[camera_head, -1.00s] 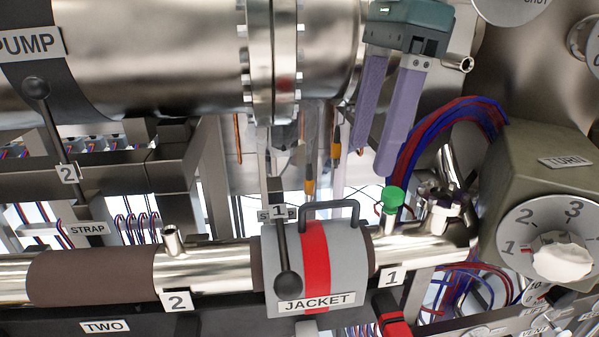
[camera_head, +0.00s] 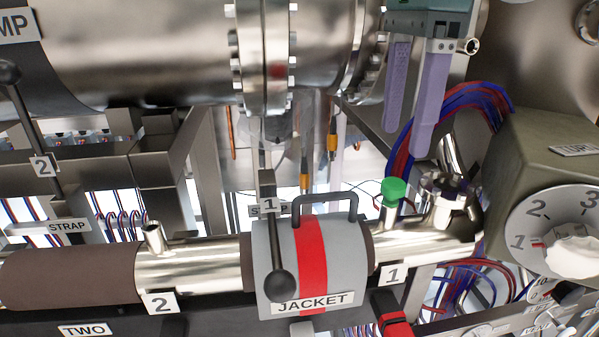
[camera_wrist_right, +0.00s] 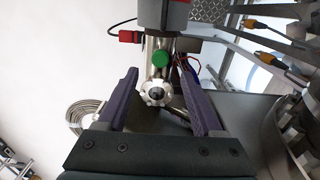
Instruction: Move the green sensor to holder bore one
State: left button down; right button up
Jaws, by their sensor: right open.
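The green sensor (camera_head: 394,190) is a small green-capped piece standing upright on a steel stub of the pipe, just right of the grey jacket and above a label 1. It also shows as a round green cap in the right wrist view (camera_wrist_right: 160,60). My right gripper (camera_head: 408,143) has two purple fingers pointing down, open and empty, above the sensor in the head picture. In the right wrist view the sensor appears beyond and between the fingertips (camera_wrist_right: 158,74), apart from them. I cannot make out a holder with a bore one. My left gripper is not in view.
The grey jacket (camera_head: 273,272) with a red band and black handle sits left of the sensor. A large steel chamber (camera_head: 145,50) fills the upper left. Red and blue cables (camera_head: 470,97) and an olive box with a dial (camera_head: 545,150) stand right.

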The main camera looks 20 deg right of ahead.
aim_at(394, 182)
notch_tip(394, 182, down, 8)
jog(key=b, duration=0.5)
jog(key=shift+r, duration=0.15)
jog(key=shift+r, duration=0.1)
dwell(0.6)
grip_shut()
dwell(0.4)
dwell(0.8)
jog(key=shift+r, duration=0.1)
jog(key=shift+r+p, duration=2.1)
jog(key=shift+r, duration=0.8)
